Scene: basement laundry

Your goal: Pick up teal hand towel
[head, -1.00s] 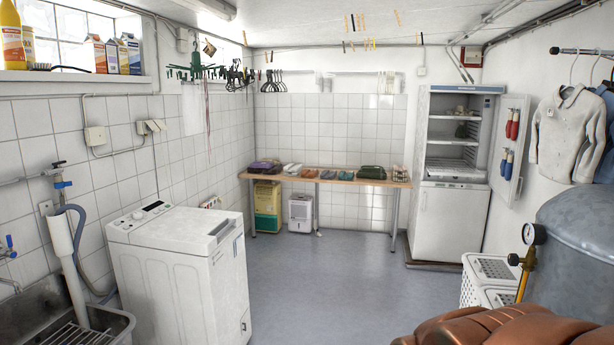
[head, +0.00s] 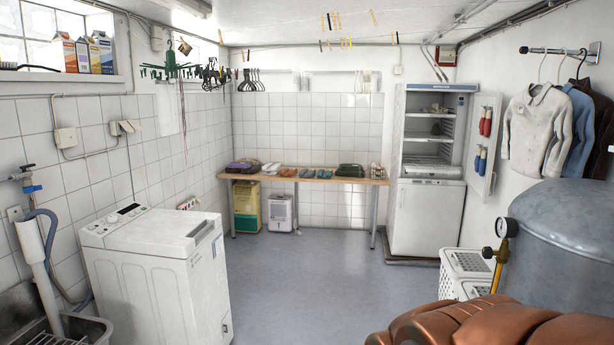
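A small teal folded cloth (head: 306,173) appears to lie in the row of things on the wooden bench (head: 382,182) at the far wall. It is too small and distant to tell for sure that it is the teal hand towel. A dark green bundle (head: 350,170) lies to its right, and orange-brown and white items lie to its left. My gripper is not in view.
A white top-loading washer (head: 150,262) stands at the left. A fridge with its upper door open (head: 428,200) stands right of the bench. White baskets (head: 462,268), a grey tank (head: 565,240) and a brown shiny object (head: 470,328) crowd the right. The middle floor (head: 300,285) is clear.

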